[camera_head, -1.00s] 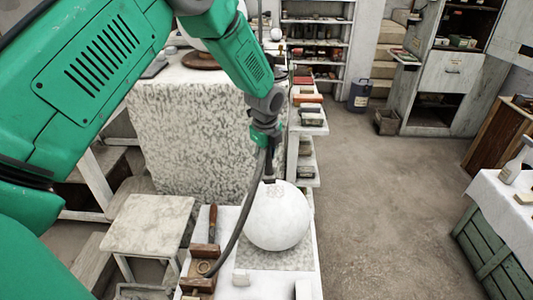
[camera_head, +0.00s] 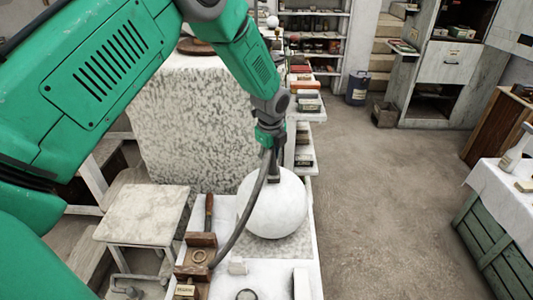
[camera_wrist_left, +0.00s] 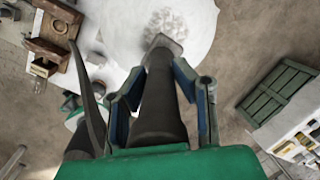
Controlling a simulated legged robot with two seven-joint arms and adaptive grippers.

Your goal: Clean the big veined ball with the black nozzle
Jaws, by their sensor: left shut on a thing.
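The big pale ball (camera_head: 277,212) rests on a grey speckled slab on the white bench. In the left wrist view the ball (camera_wrist_left: 205,22) shows a grey mottled patch near the nozzle's end. My left gripper (camera_head: 270,143) is above the ball, shut on the black nozzle (camera_head: 274,168). A dark hose curves from it down to the left. In the left wrist view my gripper (camera_wrist_left: 160,88) has its jaws on both sides of the nozzle (camera_wrist_left: 158,105). The nozzle's tip is over the ball's upper part; I cannot tell whether they touch. My right gripper is not in view.
A wooden rack (camera_head: 194,257) and a wood-handled tool (camera_head: 208,212) are left of the ball. A small stool (camera_head: 145,215) stands further left. A large mottled block (camera_head: 190,125) is behind. Open floor (camera_head: 385,200) lies to the right.

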